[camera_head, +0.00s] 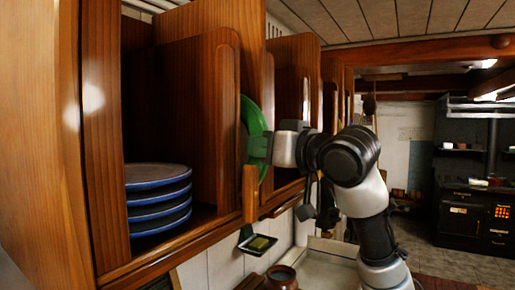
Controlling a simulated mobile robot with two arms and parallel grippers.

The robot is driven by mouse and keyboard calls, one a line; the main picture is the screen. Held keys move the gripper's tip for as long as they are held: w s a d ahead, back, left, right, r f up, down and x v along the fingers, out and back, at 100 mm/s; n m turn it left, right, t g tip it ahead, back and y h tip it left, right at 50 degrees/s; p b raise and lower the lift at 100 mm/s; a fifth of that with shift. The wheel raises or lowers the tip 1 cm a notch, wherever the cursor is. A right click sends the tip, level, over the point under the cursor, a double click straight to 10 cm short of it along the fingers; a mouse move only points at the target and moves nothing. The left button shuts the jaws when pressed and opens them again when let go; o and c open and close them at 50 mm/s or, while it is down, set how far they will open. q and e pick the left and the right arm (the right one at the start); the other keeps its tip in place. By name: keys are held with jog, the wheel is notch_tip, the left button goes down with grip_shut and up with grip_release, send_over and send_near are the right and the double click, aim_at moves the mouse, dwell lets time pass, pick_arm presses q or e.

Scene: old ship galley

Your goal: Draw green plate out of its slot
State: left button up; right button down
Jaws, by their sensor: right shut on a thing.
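The green plate (254,118) stands on edge in a slot of the wooden rack (229,130), with its rim sticking out at the front. My right gripper (262,148) reaches in from the right and is shut on the plate's front rim. The gripper hides part of the plate, and the rack's divider hides the plate's far part. My left gripper is not in view.
Several blue-rimmed plates (158,182) lie stacked in the compartment to the left. A black stove (470,215) stands far right.

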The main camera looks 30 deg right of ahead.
jog(key=shift+s+d+r, duration=0.1)
jog(key=shift+s+d, duration=0.3)
jog(key=shift+s, duration=0.2)
jog(key=shift+s, duration=0.1)
jog(key=c, duration=0.9)
grip_release()
jog(key=shift+o, duration=0.2)
jog(key=shift+d, duration=0.1)
jog(key=d+b+v, duration=0.1)
jog(key=v, duration=0.6)
jog(key=shift+w+b, duration=0.25)
jog(key=shift+b, duration=0.15)
jog(key=shift+c, duration=0.3)
